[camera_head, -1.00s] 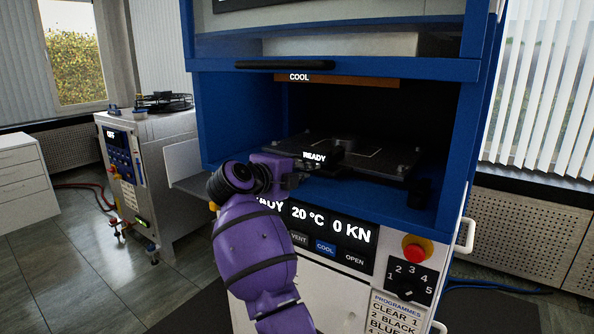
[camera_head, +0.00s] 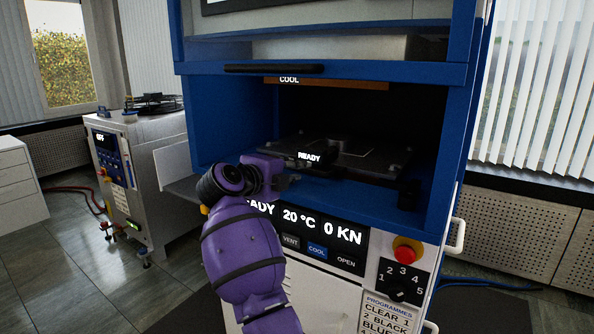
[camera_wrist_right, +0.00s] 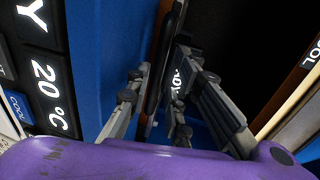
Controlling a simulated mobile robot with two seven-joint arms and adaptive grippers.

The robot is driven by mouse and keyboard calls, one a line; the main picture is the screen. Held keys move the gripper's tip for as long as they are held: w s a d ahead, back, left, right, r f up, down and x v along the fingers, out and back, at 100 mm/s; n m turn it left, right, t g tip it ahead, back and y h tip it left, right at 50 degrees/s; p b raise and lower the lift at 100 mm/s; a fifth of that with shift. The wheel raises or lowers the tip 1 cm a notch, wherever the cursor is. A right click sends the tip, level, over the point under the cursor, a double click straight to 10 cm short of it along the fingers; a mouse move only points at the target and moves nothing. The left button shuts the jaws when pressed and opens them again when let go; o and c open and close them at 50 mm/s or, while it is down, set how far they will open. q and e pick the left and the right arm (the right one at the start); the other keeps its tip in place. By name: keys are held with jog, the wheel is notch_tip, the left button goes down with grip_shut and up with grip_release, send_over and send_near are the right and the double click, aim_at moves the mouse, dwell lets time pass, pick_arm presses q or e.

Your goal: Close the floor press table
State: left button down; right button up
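The floor press is a blue frame (camera_head: 206,115) with a dark opening. Its dark flat table (camera_head: 365,160) lies inside, above the blue ledge. A black part labelled READY (camera_head: 309,157) is at the table's front left. My purple right arm reaches up to the front left of the opening. Its gripper (camera_head: 292,181) is just in front of and below the READY part. In the right wrist view the two fingers (camera_wrist_right: 160,80) are apart, with a black bar between them; contact is unclear. The right finger partly covers the READY text. My left gripper is not in view.
The control panel (camera_head: 350,235) below the opening reads 20 °C and 0 KN. A red stop button (camera_head: 407,250) and a dial (camera_head: 397,288) are at its right. A black handle bar (camera_head: 274,68) crosses above. Another machine (camera_head: 145,180) stands left.

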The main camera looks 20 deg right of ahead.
jog(key=v, duration=0.9)
jog(key=shift+s+a, duration=0.25)
